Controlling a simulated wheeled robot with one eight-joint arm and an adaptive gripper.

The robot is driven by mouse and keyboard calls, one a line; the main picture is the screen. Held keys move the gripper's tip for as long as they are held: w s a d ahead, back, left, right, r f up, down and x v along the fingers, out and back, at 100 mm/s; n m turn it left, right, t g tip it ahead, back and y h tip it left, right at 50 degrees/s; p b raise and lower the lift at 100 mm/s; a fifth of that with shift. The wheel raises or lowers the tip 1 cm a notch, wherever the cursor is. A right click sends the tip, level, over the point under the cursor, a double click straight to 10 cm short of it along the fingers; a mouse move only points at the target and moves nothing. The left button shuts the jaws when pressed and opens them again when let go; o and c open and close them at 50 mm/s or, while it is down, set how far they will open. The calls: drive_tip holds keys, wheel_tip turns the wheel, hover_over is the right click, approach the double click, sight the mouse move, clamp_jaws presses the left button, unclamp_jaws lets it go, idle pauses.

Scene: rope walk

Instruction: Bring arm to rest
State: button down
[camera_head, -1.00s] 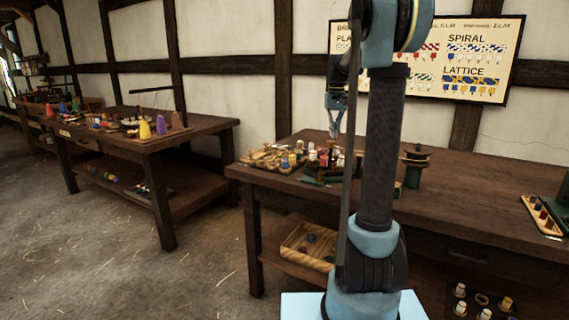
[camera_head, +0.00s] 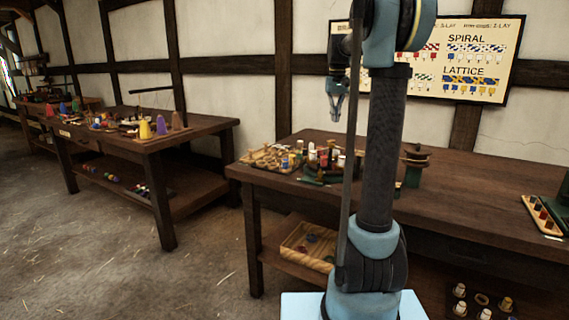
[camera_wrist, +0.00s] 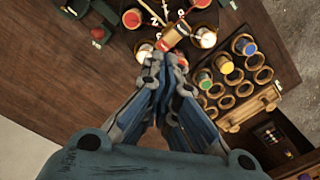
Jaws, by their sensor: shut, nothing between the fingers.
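My gripper (camera_head: 336,112) hangs above the far part of the near workbench (camera_head: 470,205), fingers pointing down, with a clear gap over the things on the bench. In the wrist view my gripper (camera_wrist: 162,62) is shut and empty, its two fingertips close together. My arm stands upright in the middle of the head view and hides part of the bench and the wall chart behind it.
Below my gripper are a rack with round holes and coloured spools (camera_wrist: 236,75) and a ring of coloured bobbins (camera_wrist: 168,36). A second table (camera_head: 205,124) stands at the left. A chart (camera_head: 470,60) hangs on the wall. Straw-strewn floor (camera_head: 95,260) is free at the left.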

drive_tip(key=shift+r, duration=0.45)
drive_tip(key=s+f, duration=0.9)
drive_tip(key=s, duration=0.4)
drive_tip(key=s+f+t, duration=0.1)
drive_tip(key=s+f, duration=0.8)
drive_tip(key=s, duration=0.4)
drive_tip(key=s+a+f+t, duration=0.1)
drive_tip(key=s+f, duration=0.9)
drive_tip(key=s, duration=0.3)
drive_tip(key=shift+s, duration=0.35)
drive_tip(key=shift+a+f, duration=0.1)
